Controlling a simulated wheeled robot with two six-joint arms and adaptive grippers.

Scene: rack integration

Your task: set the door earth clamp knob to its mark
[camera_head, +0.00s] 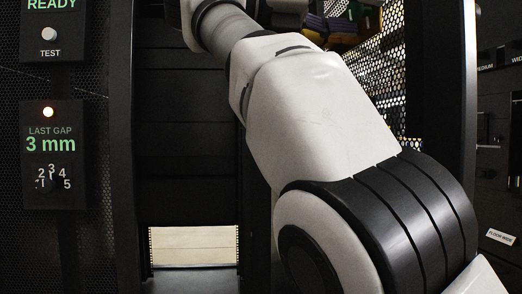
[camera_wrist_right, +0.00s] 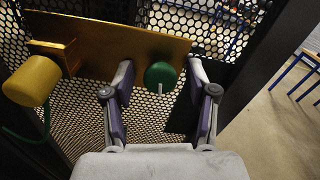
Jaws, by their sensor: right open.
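In the right wrist view a round green knob (camera_wrist_right: 160,77) sits on a brass-coloured plate (camera_wrist_right: 110,45) in front of perforated metal. My right gripper (camera_wrist_right: 161,66) is open, its two fingers on either side of the green knob, with visible gaps to it. Whether the knob lies fully between the pads in depth is hard to tell. My left gripper is in neither view.
A yellow cylinder (camera_wrist_right: 32,80) stands out left of the plate, with a green cable below it. A dark frame edge (camera_wrist_right: 262,70) runs at the right. In the head view, panels at left show READY and LAST GAP 3 mm (camera_head: 52,145).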

